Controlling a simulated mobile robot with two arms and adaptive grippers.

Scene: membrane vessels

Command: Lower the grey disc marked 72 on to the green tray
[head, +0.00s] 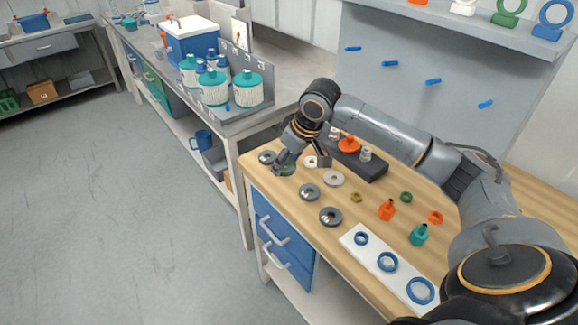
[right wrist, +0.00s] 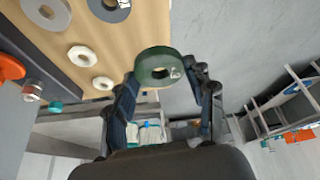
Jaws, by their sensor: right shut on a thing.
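My right gripper (head: 281,167) is over the far left end of the wooden bench. In the right wrist view my right gripper (right wrist: 160,85) is shut on a dark green disc (right wrist: 150,58) with a central hole and a small pale label, too small to read. The disc (head: 288,170) shows partly behind the fingers in the head view. Grey discs lie on the bench: one (head: 267,157) beside the gripper, others nearer (head: 309,192) and (head: 330,216). I cannot read a 72 on any. I cannot make out a green tray on the bench. My left gripper is out of view.
A dark block (head: 360,166) with an orange knob stands right of the gripper. Orange (head: 387,210) and teal (head: 419,236) bottles and a white board (head: 390,268) with blue rings lie nearer. A side counter (head: 240,118) with teal-topped vessels adjoins at left.

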